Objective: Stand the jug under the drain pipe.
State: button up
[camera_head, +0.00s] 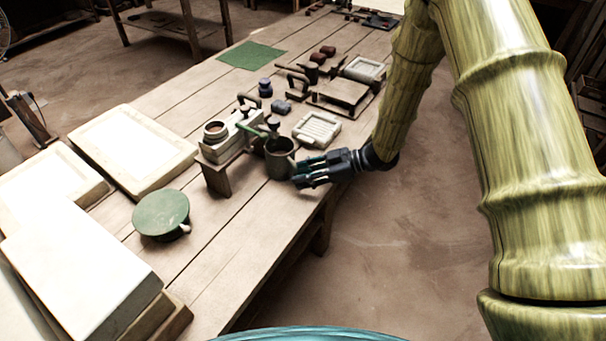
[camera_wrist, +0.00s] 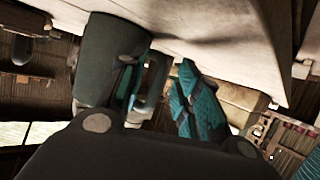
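The jug (camera_head: 279,160) is a dark grey, open-topped vessel, upright at the table's right edge; its base looks at table level. The green drain pipe (camera_head: 252,131) slopes from the pale block-like unit (camera_head: 226,143) on a wooden stand toward the jug's mouth. I cannot tell whether its end is directly over the mouth. My gripper (camera_head: 300,172) is at the jug's right side. In the wrist view the jug (camera_wrist: 105,62) is on the left, its handle (camera_wrist: 156,75) between my teal fingers, with a visible gap to the right finger. The left finger is partly hidden.
A green round-topped object (camera_head: 161,213) and pale slabs (camera_head: 133,148) lie left and nearer. Dark tools and small pots crowd the table farther back. Bare planks (camera_head: 236,215) lie in front of the stand.

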jog(key=shift+r, duration=0.15)
jog(key=v, duration=1.2)
jog(key=shift+b, duration=0.35)
